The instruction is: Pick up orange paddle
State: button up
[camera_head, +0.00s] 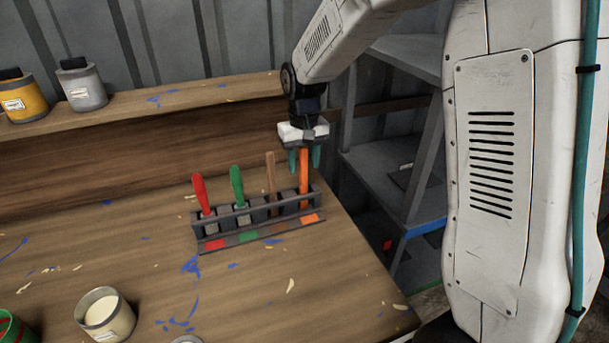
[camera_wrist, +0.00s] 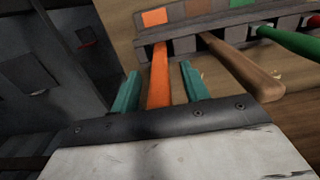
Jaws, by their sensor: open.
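The orange paddle (camera_head: 304,176) stands upright in the rightmost slot of a grey rack (camera_head: 258,213) on the wooden table, behind an orange colour mark. My gripper (camera_head: 305,160) is above that slot with its teal fingers pointing down, level with the top of the orange handle. In the wrist view the orange paddle (camera_wrist: 159,75) lies between the two open fingers (camera_wrist: 160,88), with a visible gap on each side. The paddle's lower end is hidden in the rack.
A brown paddle (camera_head: 270,172), a green paddle (camera_head: 237,186) and a red paddle (camera_head: 201,190) stand left in the rack. Cans (camera_head: 104,312) stand at the table's front left. A grey shelf (camera_head: 395,160) is close to the right. The table's middle is free.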

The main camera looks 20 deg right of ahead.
grip_shut()
jog(key=shift+r, duration=0.1)
